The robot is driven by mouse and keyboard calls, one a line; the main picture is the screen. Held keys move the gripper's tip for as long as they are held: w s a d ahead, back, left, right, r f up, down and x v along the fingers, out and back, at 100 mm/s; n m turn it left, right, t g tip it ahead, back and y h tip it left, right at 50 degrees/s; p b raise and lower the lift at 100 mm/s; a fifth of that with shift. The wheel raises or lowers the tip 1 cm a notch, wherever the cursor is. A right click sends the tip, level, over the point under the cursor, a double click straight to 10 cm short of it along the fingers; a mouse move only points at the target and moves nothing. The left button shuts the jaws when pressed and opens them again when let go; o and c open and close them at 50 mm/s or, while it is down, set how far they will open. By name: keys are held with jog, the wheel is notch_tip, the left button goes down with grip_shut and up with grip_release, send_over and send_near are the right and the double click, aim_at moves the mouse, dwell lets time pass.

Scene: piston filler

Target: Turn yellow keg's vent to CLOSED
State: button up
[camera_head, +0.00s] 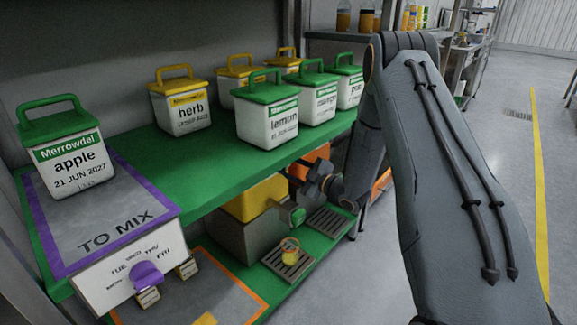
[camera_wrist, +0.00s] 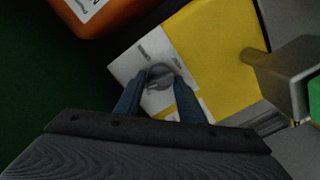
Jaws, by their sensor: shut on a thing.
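The yellow keg (camera_head: 250,205) stands on the lower shelf, under the green upper shelf. It fills the upper right of the wrist view (camera_wrist: 220,45). A white label plate (camera_wrist: 128,66) on it surrounds a round grey vent knob (camera_wrist: 159,73). The plate's lettering is too small to read, so I cannot tell the vent's setting. My gripper (camera_wrist: 160,82) has its two blue-grey fingers on either side of the knob, shut on it. In the head view, my wrist is beside the keg's top, and the vent is hidden there.
An orange keg (camera_wrist: 110,14) is close beside the yellow one. A grey tap (camera_wrist: 283,68) with a green end juts out at the right. A small cup (camera_head: 290,250) stands on a drip grate below. Lidded tubs, including apple (camera_head: 70,165), stand on the upper shelf (camera_head: 215,175).

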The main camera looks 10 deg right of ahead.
jog(key=shift+a+n+p, duration=0.15)
jog(key=shift+n+p, duration=0.15)
jog(key=shift+n, duration=1.6)
jog(key=o, duration=1)
jog(key=shift+a, duration=0.1)
jog(key=shift+d, duration=0.2)
jog(key=p+v, duration=0.1)
jog(key=v, duration=0.7)
